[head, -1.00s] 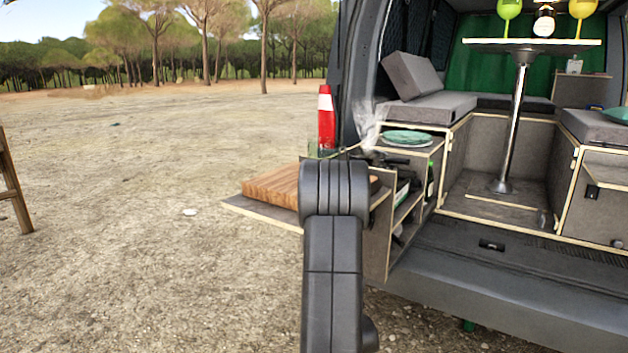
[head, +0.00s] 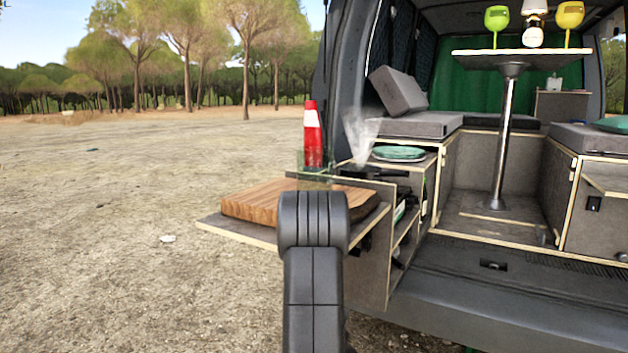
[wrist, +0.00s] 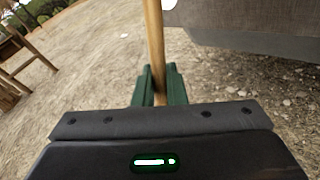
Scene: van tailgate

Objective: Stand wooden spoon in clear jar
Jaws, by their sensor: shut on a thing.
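In the wrist view, the green fingers of my gripper (wrist: 158,88) are shut on a wooden stick, the handle of the wooden spoon (wrist: 154,45). It runs upward out of the picture, so its far end is not visible. In the head view my dark arm hides the gripper and the spoon. A faint, greenish see-through shape (head: 317,178) stands at the back of the side shelf, by the base of a red and white cone-like object. It may be the clear jar, but I cannot tell for sure.
A wooden board (head: 252,201) lies on the fold-out side shelf (head: 240,232). A red and white cone-like object (head: 313,140) stands behind it. Green plates (head: 398,153) sit on the cabinet to the right. A post table (head: 506,56) stands inside the van. Open gravel lies left.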

